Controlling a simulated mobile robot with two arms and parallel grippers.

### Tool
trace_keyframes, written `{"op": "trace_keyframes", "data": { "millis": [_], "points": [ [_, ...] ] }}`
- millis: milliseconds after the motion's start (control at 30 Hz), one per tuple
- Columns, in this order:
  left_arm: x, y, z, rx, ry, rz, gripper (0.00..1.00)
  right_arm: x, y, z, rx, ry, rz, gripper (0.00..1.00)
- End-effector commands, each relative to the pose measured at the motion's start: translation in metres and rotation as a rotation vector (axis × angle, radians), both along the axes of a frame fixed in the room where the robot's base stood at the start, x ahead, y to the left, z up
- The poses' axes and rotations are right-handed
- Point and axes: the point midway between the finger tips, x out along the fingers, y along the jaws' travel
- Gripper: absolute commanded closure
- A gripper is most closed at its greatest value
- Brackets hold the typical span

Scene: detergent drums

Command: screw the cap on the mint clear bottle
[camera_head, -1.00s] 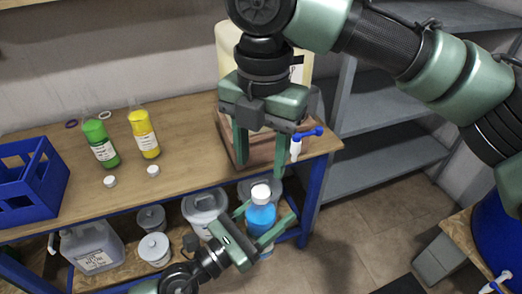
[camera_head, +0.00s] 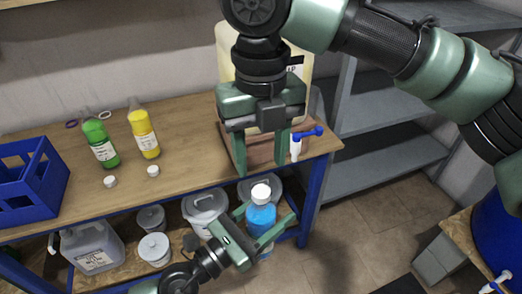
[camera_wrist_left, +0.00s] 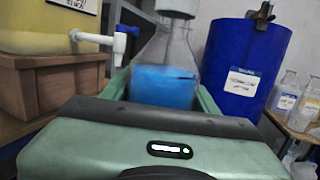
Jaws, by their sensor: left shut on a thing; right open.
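A clear bottle with blue liquid (camera_head: 261,217) is gripped between the fingers of my left gripper (camera_head: 258,222), upright in front of the bench. It also shows in the left wrist view (camera_wrist_left: 165,85). A white cap (camera_head: 261,192) sits on top of its neck; in the left wrist view the cap (camera_wrist_left: 176,6) is cut off by the upper edge. I cannot tell how tightly it is seated. My right gripper (camera_head: 262,168) points down above the cap, its fingers open and empty, apart from the cap.
The wooden bench (camera_head: 190,150) holds green (camera_head: 99,145) and yellow (camera_head: 144,135) bottles, two loose white caps, a blue crate (camera_head: 30,180) and a big drum with a blue-handled tap (camera_head: 300,140) close to my right gripper. Tubs stand on the shelf below. A blue drum (camera_wrist_left: 245,65) stands right.

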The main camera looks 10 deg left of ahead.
Motion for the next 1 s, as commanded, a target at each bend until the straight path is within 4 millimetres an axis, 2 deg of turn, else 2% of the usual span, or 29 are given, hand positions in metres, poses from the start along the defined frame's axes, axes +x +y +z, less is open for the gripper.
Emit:
{"op": "trace_keyframes", "data": {
  "millis": [300,500,867,900,1000],
  "points": [
    [0.000,0.000,0.002,-0.002,-0.004,0.001,1.00,0.000,-0.001,-0.047,-0.001,0.002,-0.002,0.51],
    [0.000,0.000,0.002,-0.002,-0.004,0.001,1.00,0.000,-0.001,-0.069,-0.001,0.001,-0.003,0.51],
    [0.000,0.000,0.002,-0.002,-0.004,0.001,1.00,0.000,0.000,-0.075,0.001,0.001,-0.003,0.51],
    [0.000,0.000,0.002,-0.002,-0.004,0.001,1.00,0.000,0.000,-0.075,0.001,0.001,-0.003,0.54],
    [0.000,0.000,0.002,-0.002,-0.004,0.001,1.00,0.000,0.000,-0.075,0.001,0.001,-0.003,0.82]
  ]
}}
